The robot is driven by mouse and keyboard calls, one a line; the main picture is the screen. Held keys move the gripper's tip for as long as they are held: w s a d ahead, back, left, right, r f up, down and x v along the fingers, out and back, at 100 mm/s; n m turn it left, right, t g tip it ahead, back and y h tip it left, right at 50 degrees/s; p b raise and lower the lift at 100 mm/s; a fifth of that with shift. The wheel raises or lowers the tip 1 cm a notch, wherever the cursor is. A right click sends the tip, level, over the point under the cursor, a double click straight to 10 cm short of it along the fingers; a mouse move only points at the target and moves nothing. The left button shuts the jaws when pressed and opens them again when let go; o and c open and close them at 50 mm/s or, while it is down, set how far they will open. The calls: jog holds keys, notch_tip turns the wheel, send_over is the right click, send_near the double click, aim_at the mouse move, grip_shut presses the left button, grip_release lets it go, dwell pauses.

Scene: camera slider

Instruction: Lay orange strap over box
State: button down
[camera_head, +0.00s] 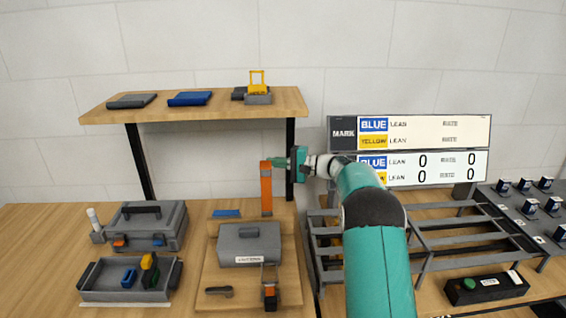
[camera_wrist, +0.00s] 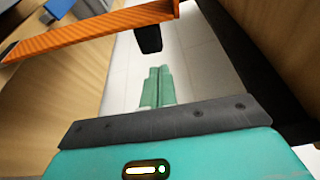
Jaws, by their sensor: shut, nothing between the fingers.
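The orange strap (camera_head: 266,190) stands upright behind the right part of the grey box, on the wooden board. The grey box (camera_head: 240,246) is lidded, with a dark handle on top and a white label on its front. My gripper (camera_head: 278,162) is beside the strap's top end, its fingers pointing left. In the wrist view the green fingers (camera_wrist: 158,88) are together and empty, and the strap (camera_wrist: 95,32) runs across the upper left, apart from them. An orange and black buckle piece (camera_head: 269,290) lies in front of the box.
The wooden board (camera_head: 238,296) bears a dark lever (camera_head: 219,291). A shelf (camera_head: 190,112) stands behind, its black post near my gripper. A grey toolbox (camera_head: 150,225) and a tray (camera_head: 112,293) are left. A dark rack (camera_head: 440,243) stands right, below a scoreboard (camera_head: 425,167).

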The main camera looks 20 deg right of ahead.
jog(key=shift+s+a+r, duration=0.1)
jog(key=shift+s+a, duration=0.05)
jog(key=shift+s, duration=0.45)
jog(key=shift+s+a, duration=0.1)
jog(key=shift+s, duration=0.5)
jog(key=shift+s+r, duration=0.1)
